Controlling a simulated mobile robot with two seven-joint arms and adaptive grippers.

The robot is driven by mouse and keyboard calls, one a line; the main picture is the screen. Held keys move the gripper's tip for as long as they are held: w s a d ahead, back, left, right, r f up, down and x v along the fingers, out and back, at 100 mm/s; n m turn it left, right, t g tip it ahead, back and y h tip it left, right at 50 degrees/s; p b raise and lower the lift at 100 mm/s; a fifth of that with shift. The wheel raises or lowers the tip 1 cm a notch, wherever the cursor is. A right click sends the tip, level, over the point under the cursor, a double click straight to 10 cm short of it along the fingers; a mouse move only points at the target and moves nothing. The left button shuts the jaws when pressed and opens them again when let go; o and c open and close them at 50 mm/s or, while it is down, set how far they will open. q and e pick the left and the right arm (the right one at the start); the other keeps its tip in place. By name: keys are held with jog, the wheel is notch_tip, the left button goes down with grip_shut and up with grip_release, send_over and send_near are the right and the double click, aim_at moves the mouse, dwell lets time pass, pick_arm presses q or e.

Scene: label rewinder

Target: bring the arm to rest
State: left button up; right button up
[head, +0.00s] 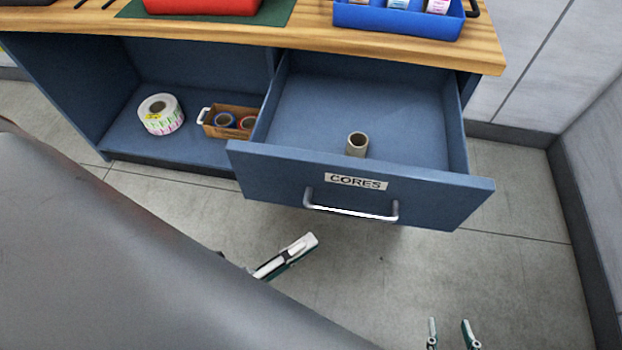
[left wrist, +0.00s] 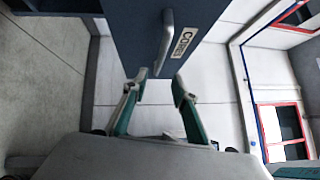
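My left gripper (head: 292,256) hangs below and in front of the open drawer, to the left of its handle. In the left wrist view its two fingers (left wrist: 158,84) are apart with nothing between them, near the drawer handle (left wrist: 165,43) but apart from it. My right gripper (head: 450,330) is at the bottom edge of the head view, low over the floor, with its fingertips apart and nothing seen between them. Much of my left arm fills the lower left of the head view and hides the floor there.
The blue drawer (head: 268,167) marked CORES stands pulled out, with one cardboard core (head: 357,144) inside. A label roll (head: 161,114) and a wooden box (head: 216,130) sit on the shelf. A blue bin (head: 398,22) stands on the bench top (head: 230,34). Floor at right is clear.

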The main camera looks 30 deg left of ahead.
pick_arm(q)
jog(key=shift+w, duration=0.1)
dwell(0.4)
jog(key=w+a+f+n+g+y, duration=0.2)
jog(key=a+f+n+y, duration=0.2)
jog(key=a+n, duration=0.15)
jog(key=w+a+f+n+g+y, duration=0.25)
jog(key=a+f+n+y, duration=0.2)
jog(key=a, duration=0.25)
jog(key=s+a+f+n+g+y, duration=0.1)
jog(key=s+a+n+g+y, duration=0.4)
jog(key=s+a+n+g, duration=0.6)
jog(key=w+d+r+t+h+p, duration=0.2)
jog(key=w+d+t+h+p, duration=0.1)
jog(key=d+p, duration=0.3)
jog(key=w+d+r+t+h+p, duration=0.2)
jog(key=w+d+t+h+p, duration=0.1)
jog(key=d, duration=0.8)
jog(key=t+h+p, duration=0.1)
jog(key=t+p, duration=0.1)
jog(key=shift+w+t+p, duration=0.15)
jog(key=shift+t+p, duration=0.2)
pick_arm(e)
jog(key=shift+m, duration=0.4)
jog(key=r, duration=0.2)
jog(key=s+r, duration=0.1)
jog(key=r, duration=0.2)
jog(key=shift+s+r, duration=0.2)
jog(key=shift+r, duration=0.05)
